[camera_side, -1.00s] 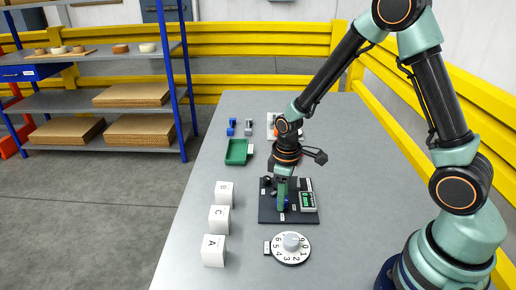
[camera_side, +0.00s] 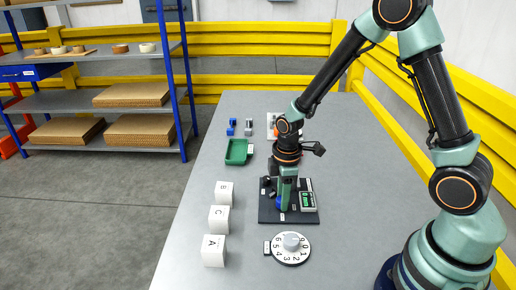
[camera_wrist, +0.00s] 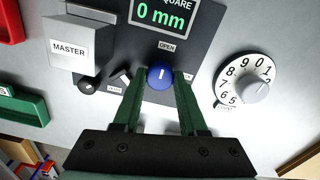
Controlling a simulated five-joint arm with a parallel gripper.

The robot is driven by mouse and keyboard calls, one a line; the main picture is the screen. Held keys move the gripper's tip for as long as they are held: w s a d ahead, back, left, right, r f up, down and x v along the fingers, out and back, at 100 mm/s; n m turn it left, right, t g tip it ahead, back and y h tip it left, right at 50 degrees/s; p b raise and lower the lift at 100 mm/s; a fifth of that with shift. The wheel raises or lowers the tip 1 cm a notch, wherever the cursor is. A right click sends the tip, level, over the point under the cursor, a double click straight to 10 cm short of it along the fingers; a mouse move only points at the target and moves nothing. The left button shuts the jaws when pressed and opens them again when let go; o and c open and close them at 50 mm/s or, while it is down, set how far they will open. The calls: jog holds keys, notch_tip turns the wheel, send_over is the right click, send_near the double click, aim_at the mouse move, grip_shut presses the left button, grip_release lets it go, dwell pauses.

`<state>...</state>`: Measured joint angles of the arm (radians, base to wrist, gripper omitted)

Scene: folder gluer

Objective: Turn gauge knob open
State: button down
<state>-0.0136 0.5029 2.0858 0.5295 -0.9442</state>
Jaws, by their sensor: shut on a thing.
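The blue gauge knob (camera_wrist: 160,77) sits on the dark gauge board (camera_wrist: 203,55), below the OPEN label (camera_wrist: 167,47). Its white mark points up, roughly toward that label. My gripper (camera_wrist: 159,82) has its two green fingers closed on the knob's sides, seen from above in the wrist view. In the side view my gripper (camera_side: 284,204) is down at the board (camera_side: 270,217), and the blue knob (camera_side: 279,203) shows partly behind the fingers. The display (camera_wrist: 160,12) reads 0 mm. Labels beside the knob are partly covered by the fingers.
A white numbered dial (camera_side: 291,247) lies in front of the board. White blocks A (camera_side: 213,251), C (camera_side: 219,219) and B (camera_side: 224,193) stand at left. A green tray (camera_side: 237,152) is farther back. A MASTER block (camera_wrist: 75,50) stands close to the knob. The table's right side is clear.

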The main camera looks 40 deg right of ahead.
jog(key=shift+a, duration=0.1)
jog(key=shift+c, duration=2.2)
grip_release()
notch_tip(320, 180, up, 12)
jog(key=shift+s, duration=0.15)
jog(key=shift+r, duration=0.15)
notch_tip(320, 180, up, 6)
jog(key=r+m+t, duration=0.1)
jog(key=m+t, duration=0.1)
jog(key=m, duration=0.3)
send_over(292, 214)
jog(key=s+r+m+t, duration=0.3)
jog(key=s+m, duration=0.2)
jog(key=m, duration=0.1)
jog(key=shift+d+r, duration=0.2)
jog(key=shift+r, duration=0.2)
